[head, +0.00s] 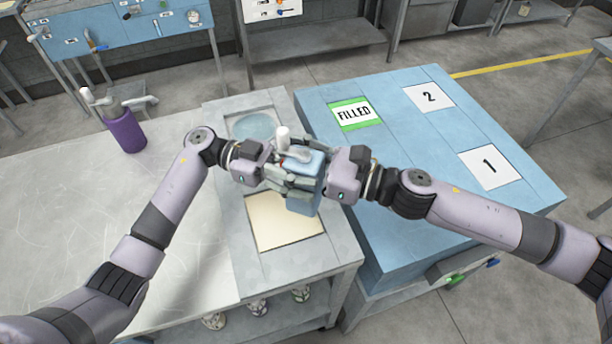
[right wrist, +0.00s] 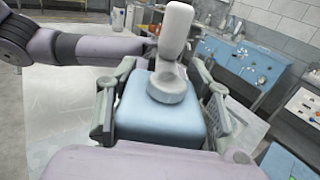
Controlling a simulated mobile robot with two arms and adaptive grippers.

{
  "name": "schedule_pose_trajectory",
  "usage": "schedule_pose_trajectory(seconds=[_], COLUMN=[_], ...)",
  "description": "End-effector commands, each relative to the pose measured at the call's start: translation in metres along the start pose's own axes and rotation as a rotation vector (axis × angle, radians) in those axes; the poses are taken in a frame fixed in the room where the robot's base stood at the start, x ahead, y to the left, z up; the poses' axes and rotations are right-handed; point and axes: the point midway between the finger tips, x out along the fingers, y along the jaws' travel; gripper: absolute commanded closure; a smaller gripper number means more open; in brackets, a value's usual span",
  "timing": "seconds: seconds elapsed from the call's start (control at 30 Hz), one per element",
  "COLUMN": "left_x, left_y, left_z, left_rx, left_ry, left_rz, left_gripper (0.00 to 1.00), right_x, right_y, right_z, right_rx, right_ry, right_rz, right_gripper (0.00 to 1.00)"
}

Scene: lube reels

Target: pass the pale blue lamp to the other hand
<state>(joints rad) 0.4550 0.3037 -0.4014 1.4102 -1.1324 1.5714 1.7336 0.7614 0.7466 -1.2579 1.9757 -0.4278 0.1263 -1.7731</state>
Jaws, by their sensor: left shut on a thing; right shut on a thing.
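The pale blue lamp (head: 305,204) is a blocky blue body with a white stubby head on top. It is held in the air between my two hands, above the grey bench's recessed strip. My left gripper (head: 306,184), its arm from the left, is shut on the lamp. My right gripper (head: 282,170), its arm from the right, is also shut on it from the opposite side. In the right wrist view the blue body (right wrist: 160,118) sits between grey fingers, with the white head and grey collar upright above. The fingers hide much of the lamp's sides.
A purple bottle-like can (head: 126,134) stands on the pale bench at the left. Below the hands is a cream panel (head: 283,226); a round pale blue recess (head: 254,126) lies behind. The blue table (head: 412,138) at the right has a FILLED card and cards 1 and 2, otherwise clear.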

Motion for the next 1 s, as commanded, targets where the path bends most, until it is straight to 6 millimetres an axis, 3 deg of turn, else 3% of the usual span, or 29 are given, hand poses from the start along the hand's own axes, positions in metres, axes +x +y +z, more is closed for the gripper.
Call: schedule_pose_trajectory(seconds=[0.33,0.37,0.7,1.0], left_x=[0.0000,0.0000,0.0001,0.0000], left_y=[0.0005,0.0003,0.0002,0.0000], left_z=[-0.0001,-0.0013,-0.0011,-0.0012], left_rx=[0.000,0.002,0.002,0.002], left_ry=[0.000,0.002,0.001,0.002], left_rz=[0.002,0.002,0.001,0.001], left_gripper=[0.95,0.96,0.96,0.96], right_x=[0.0001,0.0001,0.0000,-0.0004], right_y=[-0.0006,-0.0006,-0.0005,-0.0004], right_z=[0.0012,0.0013,0.0006,0.0002], right_rx=[-0.002,-0.002,-0.001,0.000], right_ry=[-0.002,-0.002,-0.001,0.000], right_rz=[-0.001,-0.001,-0.001,-0.001], right_gripper=[1.00,0.54,0.31,0.30])
